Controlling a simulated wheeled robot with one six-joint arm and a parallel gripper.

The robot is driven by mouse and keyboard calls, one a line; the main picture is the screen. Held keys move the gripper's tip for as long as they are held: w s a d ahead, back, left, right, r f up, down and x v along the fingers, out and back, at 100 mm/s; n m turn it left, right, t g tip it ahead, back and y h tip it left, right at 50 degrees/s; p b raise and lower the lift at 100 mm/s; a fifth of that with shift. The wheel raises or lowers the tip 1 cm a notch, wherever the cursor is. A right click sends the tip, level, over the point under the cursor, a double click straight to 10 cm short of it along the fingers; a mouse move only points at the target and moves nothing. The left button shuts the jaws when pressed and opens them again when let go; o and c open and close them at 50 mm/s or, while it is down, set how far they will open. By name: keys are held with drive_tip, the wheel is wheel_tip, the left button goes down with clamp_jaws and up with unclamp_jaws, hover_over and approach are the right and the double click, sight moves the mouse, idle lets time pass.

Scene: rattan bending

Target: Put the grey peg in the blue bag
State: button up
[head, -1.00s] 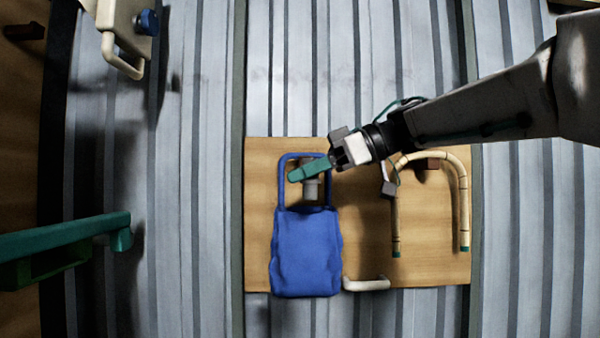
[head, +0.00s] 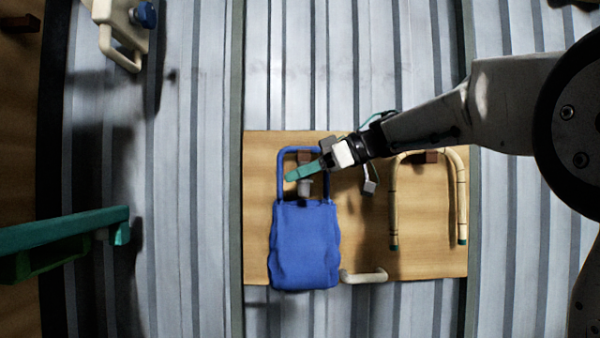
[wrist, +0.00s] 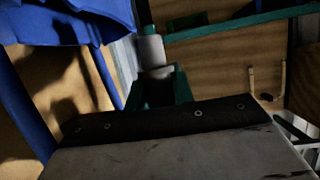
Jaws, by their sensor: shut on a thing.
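The blue bag (head: 305,245) lies on a wooden board, with its blue handle loop (head: 281,178) extending up the picture from its top edge. My gripper (head: 305,173), with teal fingers, is over the handle loop, just above the bag's top edge in the picture. It is shut on the grey peg (head: 305,189), which shows partly below the fingers. In the wrist view the pale grey peg (wrist: 152,50) stands out between the teal fingers (wrist: 158,88), and the blue bag (wrist: 65,20) is at upper left. The bag's opening is not clearly visible.
A bent rattan hoop (head: 462,200) lies on the right of the wooden board (head: 425,260). A white handle-shaped piece (head: 365,276) is at the board's lower edge. A teal bar (head: 65,230) stands at left. The ribbed floor around the board is mostly clear.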

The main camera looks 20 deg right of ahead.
drive_tip(key=shift+w+d+f, duration=0.1)
drive_tip(key=shift+w+d, duration=0.15)
drive_tip(key=shift+w, duration=0.45)
drive_tip(key=shift+w+d+f, duration=0.1)
drive_tip(key=shift+w+d, duration=0.1)
drive_tip(key=shift+w, duration=0.55)
drive_tip(key=shift+w+d+f, duration=0.1)
drive_tip(key=shift+w+d, duration=0.15)
drive_tip(key=shift+w, duration=0.45)
drive_tip(key=o, duration=1)
drive_tip(key=shift+o, duration=0.2)
drive_tip(key=v, duration=0.7)
drive_tip(key=shift+s+d+r, duration=0.15)
drive_tip(key=shift+d+r, duration=0.05)
drive_tip(key=shift+d, duration=0.1)
drive_tip(key=shift+d, duration=0.1)
